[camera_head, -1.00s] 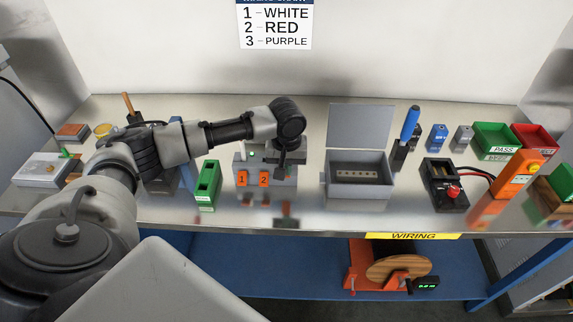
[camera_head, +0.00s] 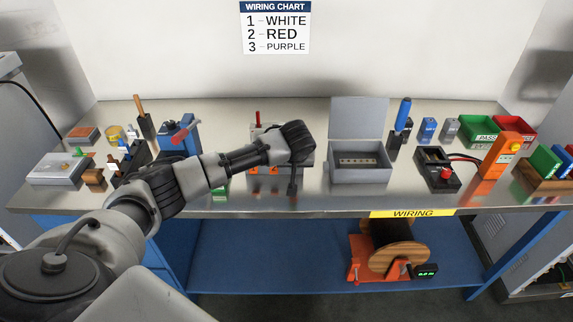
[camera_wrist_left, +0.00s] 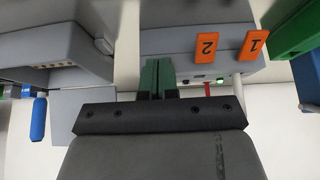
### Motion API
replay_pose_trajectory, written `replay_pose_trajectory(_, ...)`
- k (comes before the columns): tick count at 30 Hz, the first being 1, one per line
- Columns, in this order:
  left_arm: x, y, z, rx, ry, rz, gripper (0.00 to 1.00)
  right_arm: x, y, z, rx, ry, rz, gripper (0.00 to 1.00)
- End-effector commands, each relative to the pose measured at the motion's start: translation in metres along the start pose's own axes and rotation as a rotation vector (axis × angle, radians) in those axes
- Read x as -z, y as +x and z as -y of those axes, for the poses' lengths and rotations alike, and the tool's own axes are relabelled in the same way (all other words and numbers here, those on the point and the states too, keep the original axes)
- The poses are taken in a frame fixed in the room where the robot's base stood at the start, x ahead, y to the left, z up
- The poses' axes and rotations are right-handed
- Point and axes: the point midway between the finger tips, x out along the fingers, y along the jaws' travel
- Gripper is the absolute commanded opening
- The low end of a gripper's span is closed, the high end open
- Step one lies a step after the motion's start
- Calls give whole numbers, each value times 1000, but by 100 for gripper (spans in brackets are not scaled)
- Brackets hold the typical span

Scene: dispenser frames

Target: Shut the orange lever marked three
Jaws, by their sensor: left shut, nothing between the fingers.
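The grey terminal block (camera_head: 264,128) stands on the bench, partly covered by my left arm in the head view. In the left wrist view, the block (camera_wrist_left: 160,42) shows two upright orange levers, marked 2 (camera_wrist_left: 206,45) and 1 (camera_wrist_left: 253,45). Their lower ends also show in the head view. I cannot make out the lever marked three; my gripper is in front of that end of the block. My left gripper (camera_wrist_left: 158,62) is shut and empty, its green-looking fingers together at the block. In the head view it (camera_head: 292,188) points down there. My right gripper is not in view.
An open grey box (camera_head: 359,175) stands close to the right of the block. A green block (camera_head: 222,190) is to the left, mostly behind my arm. A wiring chart (camera_head: 275,28) hangs behind. Clear bench lies in front of the box.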

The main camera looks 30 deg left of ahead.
Motion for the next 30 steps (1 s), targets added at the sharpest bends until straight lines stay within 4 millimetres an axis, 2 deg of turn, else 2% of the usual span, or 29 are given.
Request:
replay_pose_trajectory(4,-5,5,-2,-1,1,-95,0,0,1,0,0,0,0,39)
replay_pose_trajectory(9,-9,9,-1,0,-2,-196,0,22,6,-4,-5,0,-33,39)
replay_pose_trajectory(12,-12,12,-1,-2,-1,-258,0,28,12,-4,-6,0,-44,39)
replay_pose_trajectory(15,-12,12,-1,-1,-3,-311,0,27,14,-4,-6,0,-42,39)
replay_pose_trajectory(23,-11,10,-1,0,-2,-306,0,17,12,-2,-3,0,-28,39)
replay_pose_trajectory(30,-2,10,-1,1,-2,-304,0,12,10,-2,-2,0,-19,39)
